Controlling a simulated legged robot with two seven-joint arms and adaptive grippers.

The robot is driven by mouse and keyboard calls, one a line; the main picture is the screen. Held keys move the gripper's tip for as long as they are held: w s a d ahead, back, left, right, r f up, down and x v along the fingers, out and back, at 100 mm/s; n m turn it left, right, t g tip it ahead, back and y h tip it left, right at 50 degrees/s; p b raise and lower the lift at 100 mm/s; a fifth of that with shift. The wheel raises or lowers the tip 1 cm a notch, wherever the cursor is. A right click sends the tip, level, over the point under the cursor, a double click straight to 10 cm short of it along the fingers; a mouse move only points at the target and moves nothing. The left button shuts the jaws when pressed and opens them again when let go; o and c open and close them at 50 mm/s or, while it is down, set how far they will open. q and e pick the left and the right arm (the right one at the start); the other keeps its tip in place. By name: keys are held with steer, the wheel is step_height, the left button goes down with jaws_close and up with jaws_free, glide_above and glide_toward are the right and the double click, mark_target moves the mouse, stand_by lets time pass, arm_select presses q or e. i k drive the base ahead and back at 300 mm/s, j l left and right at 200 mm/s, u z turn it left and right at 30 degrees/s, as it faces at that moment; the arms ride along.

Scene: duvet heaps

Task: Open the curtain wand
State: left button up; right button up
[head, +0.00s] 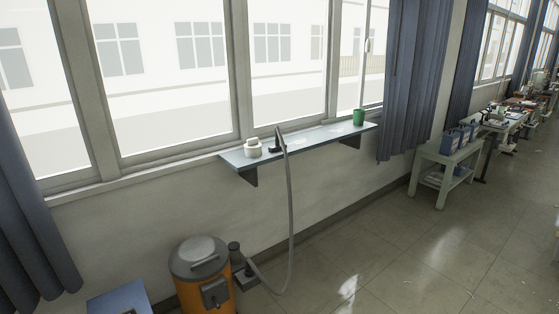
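Blue-grey curtains hang at both sides of the window. The right curtain (413,80) is gathered into folds beside the right end of the shelf, and the left curtain (25,215) hangs at the left picture edge. A thin pale upright rod (365,75) shows in front of the right pane, left of the right curtain. I cannot tell whether it is the curtain wand or part of the window frame. Neither of my grippers is in view.
A narrow shelf (305,142) under the window holds a white container (253,148), a green cup (359,117) and a hose end. The grey hose (290,210) runs down to an orange vacuum (205,290). A green bench (442,165) stands right. The floor (400,260) is clear.

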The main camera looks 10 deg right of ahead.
mark_target(397, 55)
steer(key=i+l+z, duration=0.55)
steer(key=i+z, duration=0.25)
steer(key=i+l+z, duration=0.1)
steer(key=i+z, duration=0.3)
steer(key=i, duration=2.35)
